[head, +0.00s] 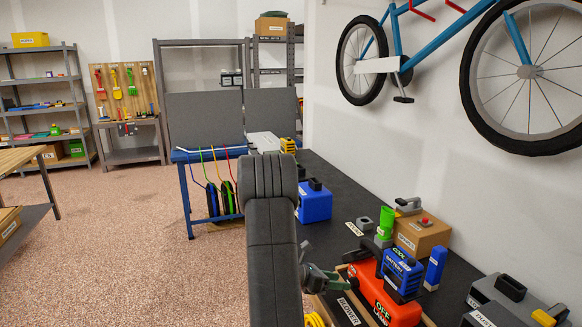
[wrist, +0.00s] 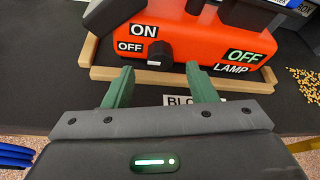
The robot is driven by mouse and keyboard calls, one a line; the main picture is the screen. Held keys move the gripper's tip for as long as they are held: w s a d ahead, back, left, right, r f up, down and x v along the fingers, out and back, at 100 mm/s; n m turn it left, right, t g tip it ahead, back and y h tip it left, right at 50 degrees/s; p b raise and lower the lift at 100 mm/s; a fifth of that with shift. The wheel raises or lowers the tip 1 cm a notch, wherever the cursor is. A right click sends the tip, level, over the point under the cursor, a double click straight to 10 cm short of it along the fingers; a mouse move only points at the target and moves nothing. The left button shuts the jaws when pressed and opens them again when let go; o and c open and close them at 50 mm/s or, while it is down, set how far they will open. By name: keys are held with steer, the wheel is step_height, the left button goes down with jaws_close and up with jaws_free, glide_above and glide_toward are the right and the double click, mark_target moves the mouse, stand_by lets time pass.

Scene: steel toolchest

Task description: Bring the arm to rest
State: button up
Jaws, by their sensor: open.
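My arm rises in the middle of the head view, and my gripper (head: 334,281) hangs at its lower right, beside the orange unit (head: 384,302). In the wrist view my gripper (wrist: 160,88) has its two green fingers spread apart with nothing between them. The fingers point at the front of the orange unit (wrist: 185,42), which carries ON, OFF and LAMP labels and a black knob (wrist: 159,52). The fingertips are close to its wooden tray (wrist: 100,73); I cannot tell whether they touch it.
A blue battery (head: 402,275) sits on the orange unit. A bicycle (head: 395,45) hangs on the wall above. Open floor (head: 130,230) lies left.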

mark_target(350, 282)
steer(key=shift+x, duration=2)
steer(key=shift+a+r, duration=0.1)
steer(key=shift+a, duration=0.05)
steer(key=v, duration=1.4)
steer(key=x, duration=1.4)
steer(key=shift+d, duration=0.3)
steer(key=shift+s+a+m+t+b, duration=0.1)
steer(key=shift+m+t+b, duration=0.5)
steer(key=shift+m+b, duration=0.25)
steer(key=shift+s+m+t+y+b, duration=0.15)
steer(key=shift+m+t+y+b, duration=0.25)
steer(key=shift+m+t+b, duration=0.6)
steer(key=shift+a+m, duration=0.25)
steer(key=v, duration=1.2)
steer(key=shift+r+b, duration=0.2)
steer(key=shift+b, duration=0.1)
